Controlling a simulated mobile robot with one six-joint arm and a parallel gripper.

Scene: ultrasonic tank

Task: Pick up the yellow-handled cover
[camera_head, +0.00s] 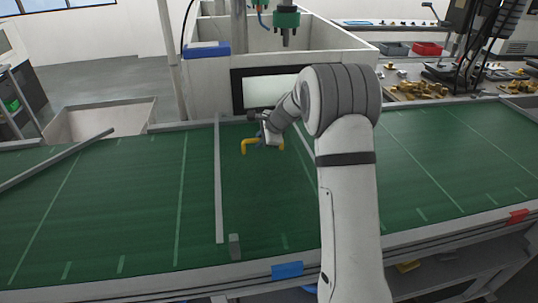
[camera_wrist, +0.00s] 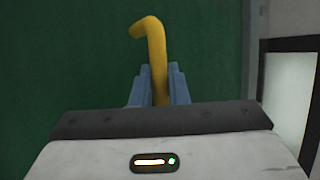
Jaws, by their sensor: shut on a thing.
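The yellow handle (camera_head: 248,146) shows in the head view at the end of my arm, over the green table. It also shows in the wrist view as a bent yellow bar (camera_wrist: 154,45) running up from between the fingers. My gripper (camera_wrist: 158,88) has blue fingers shut on this yellow handle. In the head view my gripper (camera_head: 268,140) is small and partly covered by my own wrist. No cover body can be made out below the handle. I cannot tell whether the handle touches the table.
The green table (camera_head: 110,215) is mostly bare around my gripper. A grey rail (camera_head: 218,185) lies just left of it. Behind stands a white tank (camera_head: 335,45) with a dark-framed panel (camera_head: 258,92). Brass parts (camera_head: 415,88) lie on a bench at the back right.

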